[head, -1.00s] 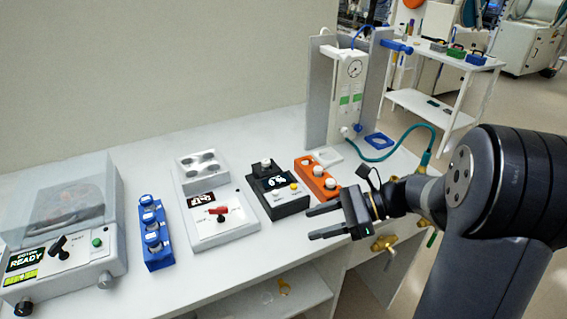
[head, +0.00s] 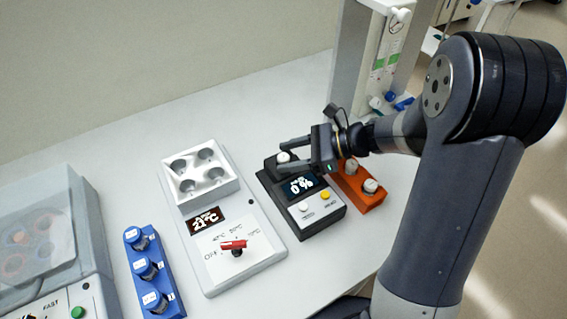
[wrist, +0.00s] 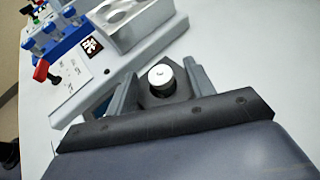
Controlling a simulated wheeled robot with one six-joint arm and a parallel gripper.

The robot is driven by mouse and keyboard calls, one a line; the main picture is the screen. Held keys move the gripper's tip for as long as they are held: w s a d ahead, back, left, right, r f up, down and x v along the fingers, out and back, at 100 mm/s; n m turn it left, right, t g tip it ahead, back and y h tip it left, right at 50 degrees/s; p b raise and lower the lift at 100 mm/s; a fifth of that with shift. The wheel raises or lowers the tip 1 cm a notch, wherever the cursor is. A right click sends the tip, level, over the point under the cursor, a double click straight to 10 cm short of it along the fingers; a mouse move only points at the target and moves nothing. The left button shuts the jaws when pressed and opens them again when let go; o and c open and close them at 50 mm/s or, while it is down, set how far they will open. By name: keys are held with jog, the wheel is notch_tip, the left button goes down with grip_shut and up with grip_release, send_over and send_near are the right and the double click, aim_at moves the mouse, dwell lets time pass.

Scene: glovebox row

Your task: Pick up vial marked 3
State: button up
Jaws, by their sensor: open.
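A white-capped vial (head: 283,156) stands at the back of the black device with the 0 % display (head: 300,186). In the wrist view its white cap (wrist: 161,76) sits between my fingers, with a small dark mark that I cannot read. My gripper (head: 279,158) is open around or just above this cap; contact cannot be told. The gripper's two fingers also show in the wrist view (wrist: 160,88), with gaps beside the cap. Which vial is marked 3 cannot be read. The vial's body is hidden below the cap.
An orange rack (head: 374,202) with white-topped vials stands right of the black device, partly behind my gripper. A grey heater block (head: 215,204) stands left, then a blue rack (head: 170,308) with blue-capped vials and a lidded machine (head: 40,230). A flowmeter stand (head: 385,50) is behind.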

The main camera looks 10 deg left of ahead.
grip_shut()
dwell(0.5)
